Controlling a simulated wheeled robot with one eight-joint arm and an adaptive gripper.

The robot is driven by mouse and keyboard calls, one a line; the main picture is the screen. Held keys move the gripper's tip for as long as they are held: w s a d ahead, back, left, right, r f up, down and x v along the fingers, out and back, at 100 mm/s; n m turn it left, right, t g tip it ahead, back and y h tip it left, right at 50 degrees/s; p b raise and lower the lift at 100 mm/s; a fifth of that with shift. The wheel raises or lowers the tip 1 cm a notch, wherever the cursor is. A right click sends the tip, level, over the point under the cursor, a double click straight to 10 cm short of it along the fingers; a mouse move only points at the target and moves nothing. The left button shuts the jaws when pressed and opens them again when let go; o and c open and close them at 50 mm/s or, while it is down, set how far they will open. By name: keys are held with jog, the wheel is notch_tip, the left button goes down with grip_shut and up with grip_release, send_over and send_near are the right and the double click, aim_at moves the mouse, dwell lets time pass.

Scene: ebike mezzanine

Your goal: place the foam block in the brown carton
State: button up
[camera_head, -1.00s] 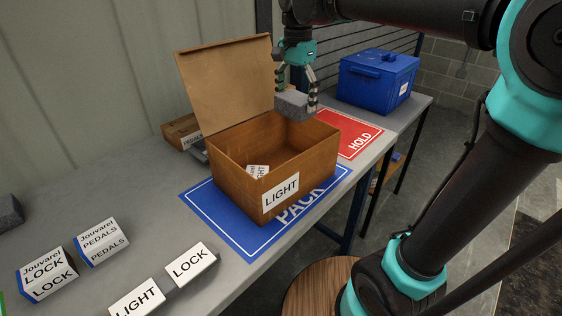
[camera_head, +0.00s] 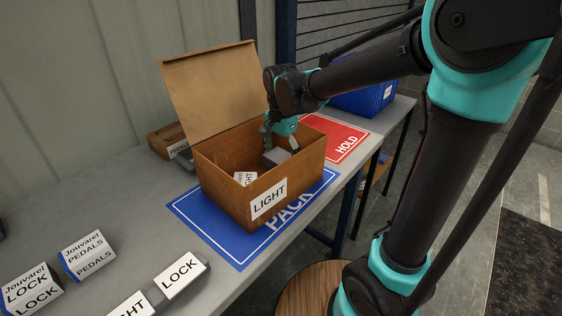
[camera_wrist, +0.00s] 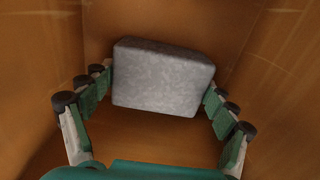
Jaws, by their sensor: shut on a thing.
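The brown carton (camera_head: 223,188) stands on the blue PACK mat with its lid flap up at the back and a LIGHT label on its front. The grey foam block (camera_head: 277,157) is inside the carton's opening at its right part. My gripper (camera_head: 281,146) reaches down into the carton and is shut on the foam block. In the wrist view the foam block (camera_wrist: 163,78) sits between the two fingers, with brown carton walls (camera_wrist: 285,50) around it. Whether the block touches the carton floor cannot be told.
A small white labelled box (camera_head: 245,178) lies in the carton's left part. Blue PACK mat (camera_head: 215,233) and red HOLD mat (camera_head: 335,131) lie on the grey table. A blue bin (camera_head: 365,98) stands behind. Boxes labelled PEDALS (camera_head: 88,255) and LOCK (camera_head: 181,276) are at the front left.

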aim_at(281, 156)
jog(key=shift+f, duration=0.55)
jog(key=shift+f, duration=0.15)
jog(key=o, duration=1)
notch_tip(281, 156, up, 12)
jog(key=shift+r, duration=0.2)
